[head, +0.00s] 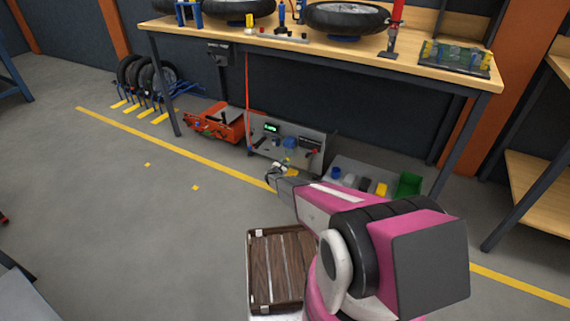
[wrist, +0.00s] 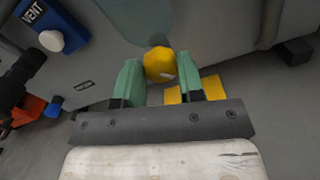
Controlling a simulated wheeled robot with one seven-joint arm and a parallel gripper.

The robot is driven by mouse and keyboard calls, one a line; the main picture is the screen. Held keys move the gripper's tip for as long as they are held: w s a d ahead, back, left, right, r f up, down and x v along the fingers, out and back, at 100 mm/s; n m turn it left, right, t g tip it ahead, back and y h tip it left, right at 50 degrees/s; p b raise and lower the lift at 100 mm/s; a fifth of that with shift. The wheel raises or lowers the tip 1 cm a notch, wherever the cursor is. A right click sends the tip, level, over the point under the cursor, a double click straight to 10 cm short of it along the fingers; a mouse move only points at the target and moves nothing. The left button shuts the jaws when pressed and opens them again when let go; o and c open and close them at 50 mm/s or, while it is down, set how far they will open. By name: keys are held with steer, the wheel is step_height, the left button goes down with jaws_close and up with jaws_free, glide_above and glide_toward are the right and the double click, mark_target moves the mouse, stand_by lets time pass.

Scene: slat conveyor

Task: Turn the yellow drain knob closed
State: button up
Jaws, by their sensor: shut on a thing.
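The yellow drain knob (wrist: 159,65) sits low on the front of a grey machine, in the middle of the wrist view. My gripper (wrist: 160,76) has its two green fingers on either side of the knob and is shut on it. In the head view my gripper (head: 275,174) reaches the lower front of the grey machine (head: 312,147), and the knob is hard to make out there.
A blue VENT block with a white knob (wrist: 50,40) is at the upper left of the wrist view. The workbench (head: 330,46) overhangs the machine. A row of coloured bins (head: 365,185) stands to its right, and a red lift (head: 222,120) to its left.

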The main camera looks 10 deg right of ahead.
steer(key=shift+m, duration=4.2)
steer(key=shift+f, duration=0.1)
steer(key=o, duration=0.9)
steer(key=shift+s, duration=0.15)
steer(key=v, duration=1)
steer(key=shift+s+a, duration=0.15)
steer(key=shift+s, duration=0.1)
